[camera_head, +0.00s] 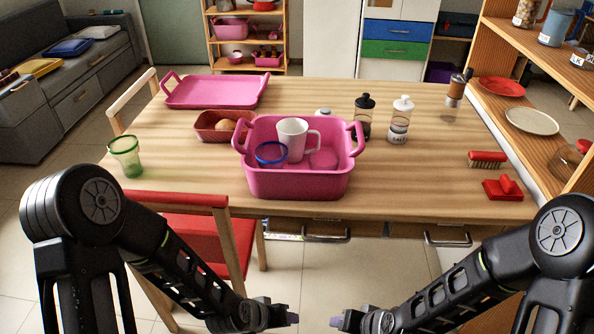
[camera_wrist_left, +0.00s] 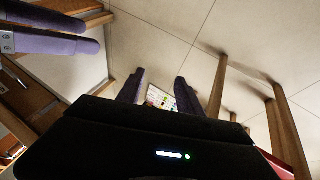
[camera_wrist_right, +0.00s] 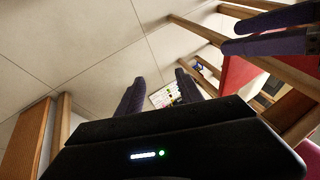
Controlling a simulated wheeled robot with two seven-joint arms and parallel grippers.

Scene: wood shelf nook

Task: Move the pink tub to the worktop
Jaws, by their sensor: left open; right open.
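The pink tub (camera_head: 297,185) stands upright near the front edge of the wooden worktop (camera_head: 420,185), with a handle at each side. In it are a white mug (camera_head: 293,138), a blue-rimmed bowl or cup (camera_head: 271,154) and a pink round thing (camera_head: 323,160). My left gripper (camera_head: 292,318) and right gripper (camera_head: 337,321) are low in front of the table, below the tub and apart from it. Both are open and empty. The left wrist view shows the left fingers (camera_wrist_left: 157,92) over floor; the right wrist view shows the right fingers (camera_wrist_right: 160,92) likewise.
A red basket (camera_head: 213,134), pink tray (camera_head: 215,92), green glass (camera_head: 126,157) and two bottles (camera_head: 400,120) surround the tub. A brush (camera_head: 487,160) and red thing (camera_head: 503,190) lie at right. A red chair (camera_head: 200,235) stands front left; a shelf (camera_head: 555,75) borders the right.

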